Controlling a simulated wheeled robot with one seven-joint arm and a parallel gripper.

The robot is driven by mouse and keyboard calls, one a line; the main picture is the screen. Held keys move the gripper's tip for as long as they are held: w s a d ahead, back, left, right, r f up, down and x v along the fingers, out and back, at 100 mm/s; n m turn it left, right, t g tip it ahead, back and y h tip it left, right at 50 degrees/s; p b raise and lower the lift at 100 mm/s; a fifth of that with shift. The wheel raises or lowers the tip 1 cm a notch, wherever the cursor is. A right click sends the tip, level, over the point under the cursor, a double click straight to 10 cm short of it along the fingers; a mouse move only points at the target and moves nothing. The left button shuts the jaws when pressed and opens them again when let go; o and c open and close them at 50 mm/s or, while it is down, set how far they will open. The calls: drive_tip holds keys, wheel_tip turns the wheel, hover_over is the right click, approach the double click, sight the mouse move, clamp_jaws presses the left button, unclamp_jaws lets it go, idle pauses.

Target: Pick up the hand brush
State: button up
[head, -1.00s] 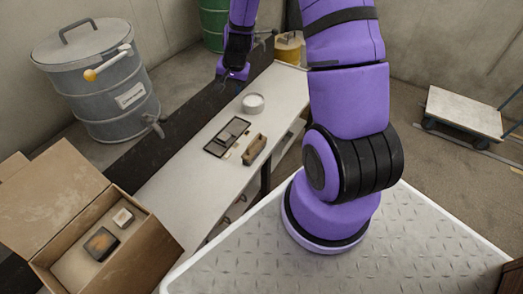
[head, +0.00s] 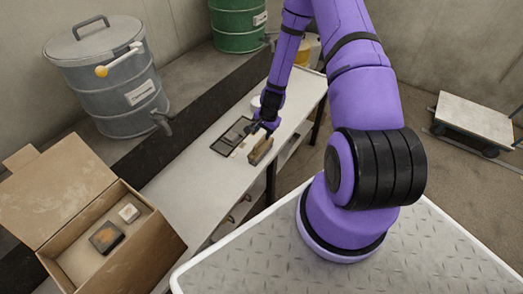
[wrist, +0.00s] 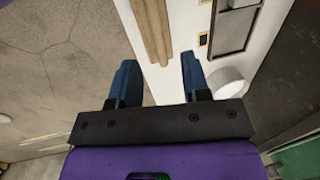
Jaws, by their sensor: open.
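The hand brush (head: 260,152), brown with a wooden body, lies on the white bench top (head: 203,181) beside a dark tray. In the wrist view the brush (wrist: 152,30) runs in from the top edge, and its near end lies in the gap between my fingers; its far end is out of view. My gripper (head: 259,129) is just behind the brush in the head view. In the wrist view my gripper (wrist: 158,66) has its two blue fingers apart, with nothing held.
The dark-framed tray (head: 233,136) lies left of the brush. A white round container (wrist: 226,80) is right of my fingers. A cardboard box (head: 150,262) with two small items stands front left. A grey bin (head: 108,85) and green drum (head: 237,28) stand behind.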

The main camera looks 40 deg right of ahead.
sight(261, 140)
drive_tip(key=shift+w+a+f, duration=0.1)
drive_tip(key=shift+w+f, duration=0.1)
drive_tip(key=shift+f, duration=0.95)
drive_tip(key=shift+w+a+f, duration=0.1)
drive_tip(key=shift+w+f, duration=0.05)
drive_tip(key=shift+f, duration=0.95)
drive_tip(key=shift+w+a+f, duration=0.1)
drive_tip(key=shift+w+f, duration=0.1)
drive_tip(key=shift+f, duration=0.95)
clamp_jaws()
